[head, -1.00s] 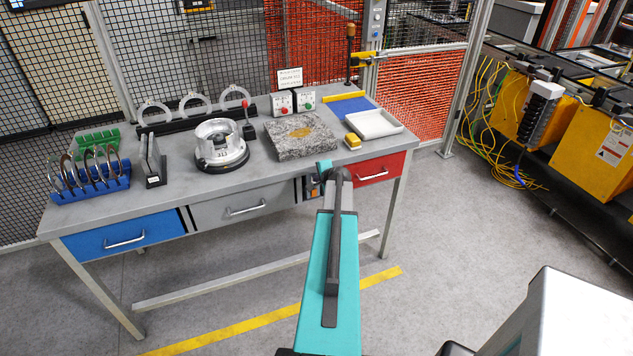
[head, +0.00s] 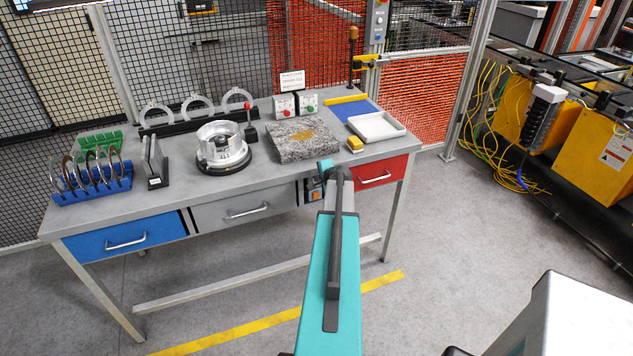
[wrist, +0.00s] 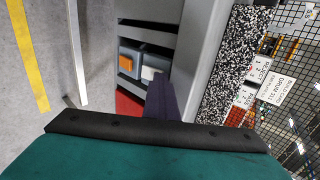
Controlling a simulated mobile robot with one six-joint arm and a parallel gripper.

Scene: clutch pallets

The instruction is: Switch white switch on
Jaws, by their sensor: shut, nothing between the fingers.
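The white switch (wrist: 148,73) is a pale rocker in a blue-grey housing on the bench's front, beside an orange switch (wrist: 126,63) in a matching housing. Whether it is on or off I cannot tell. My gripper (wrist: 162,84) shows in the wrist view as dark shut fingers, empty, with the tip beside the white switch's lower right. Whether it touches the switch I cannot tell. In the head view the switch panel (head: 313,190) shows between the grey and red drawers. My arm hides the gripper there.
The bench (head: 190,182) has a blue drawer (head: 120,239), a grey drawer (head: 245,207) and a red drawer (head: 378,174). The floor in front is clear.

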